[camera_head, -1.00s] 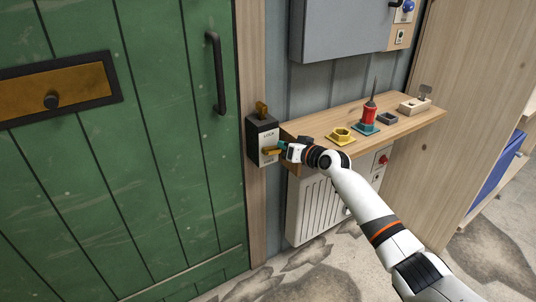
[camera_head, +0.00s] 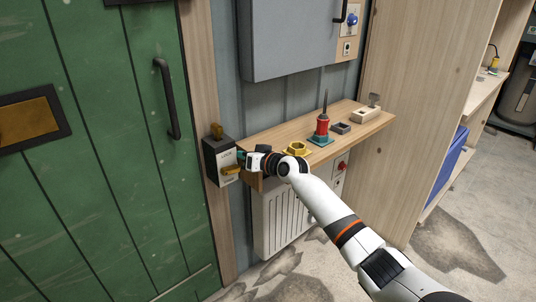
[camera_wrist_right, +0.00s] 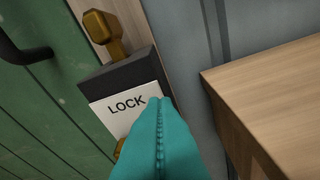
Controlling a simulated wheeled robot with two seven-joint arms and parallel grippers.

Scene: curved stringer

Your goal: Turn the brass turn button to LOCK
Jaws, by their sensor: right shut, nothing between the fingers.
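A dark box with a white LOCK face (camera_head: 226,160) is fixed to the post right of the green door. The brass turn button (camera_head: 231,171) lies roughly level across the lower face. In the right wrist view only a sliver of this button (camera_wrist_right: 120,149) shows beside the fingers. Another brass piece (camera_head: 217,131) stands at the top of the box, and it also shows in the right wrist view (camera_wrist_right: 103,30). My right gripper (camera_head: 241,154) is shut and empty, at the upper right of the button. Its teal fingertips (camera_wrist_right: 160,103) overlap the plate's right edge; contact is unclear. My left gripper is out of view.
A wooden shelf (camera_head: 350,129) juts out just right of the box, close to my right wrist. It carries a yellow nut-shaped piece (camera_head: 296,148) and a red tool (camera_head: 322,125). A ribbed white panel (camera_head: 278,222) is below. The door handle (camera_head: 167,98) is on the left.

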